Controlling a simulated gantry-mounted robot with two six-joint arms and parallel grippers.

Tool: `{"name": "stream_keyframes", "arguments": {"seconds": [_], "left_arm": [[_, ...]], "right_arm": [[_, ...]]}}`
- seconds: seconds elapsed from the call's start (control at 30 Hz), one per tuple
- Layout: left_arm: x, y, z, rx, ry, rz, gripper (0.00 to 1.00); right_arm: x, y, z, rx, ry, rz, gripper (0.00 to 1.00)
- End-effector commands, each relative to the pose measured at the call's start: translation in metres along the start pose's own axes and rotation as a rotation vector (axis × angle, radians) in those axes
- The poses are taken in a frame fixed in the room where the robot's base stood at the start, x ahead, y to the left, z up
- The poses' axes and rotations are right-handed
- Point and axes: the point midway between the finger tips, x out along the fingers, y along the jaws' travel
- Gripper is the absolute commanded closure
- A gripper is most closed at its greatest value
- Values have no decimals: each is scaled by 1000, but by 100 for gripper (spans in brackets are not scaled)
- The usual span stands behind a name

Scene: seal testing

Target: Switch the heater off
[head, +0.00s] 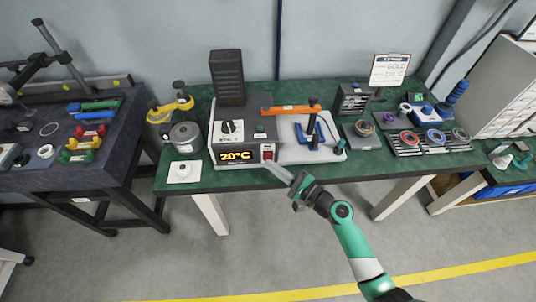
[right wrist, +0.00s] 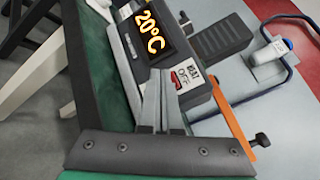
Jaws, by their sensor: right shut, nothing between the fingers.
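The heater is a grey-white unit (head: 238,112) on the green bench, with a lit display (head: 236,156) reading 20°C. Right of the display is a small white panel with a red switch (head: 268,154). In the right wrist view the red switch (right wrist: 182,78) sits beside a label with HEAT and OFF lettering; which way it is set I cannot tell. My right gripper (head: 270,166) is shut and empty, with its fingertips just in front of and below the switch. In the right wrist view the fingertips (right wrist: 162,76) are close to the panel; contact is unclear. My left gripper is not in view.
A steel pot (head: 186,136) stands at left. Trays of rings (head: 435,140) lie at right. The floor in front of the bench is clear.

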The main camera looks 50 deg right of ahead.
Motion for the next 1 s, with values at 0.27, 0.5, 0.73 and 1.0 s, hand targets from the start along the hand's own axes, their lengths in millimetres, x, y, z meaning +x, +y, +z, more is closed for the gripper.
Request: {"name": "stream_keyframes", "arguments": {"seconds": [0.27,0.5,0.73,1.0], "left_arm": [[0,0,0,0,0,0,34],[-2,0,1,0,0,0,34],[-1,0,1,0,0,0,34],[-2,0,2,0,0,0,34]], "right_arm": [[1,-1,-1,0,0,0,100],[6,-4,-4,0,0,0,100],[6,-4,-4,0,0,0,100],[7,-5,-5,0,0,0,100]]}}
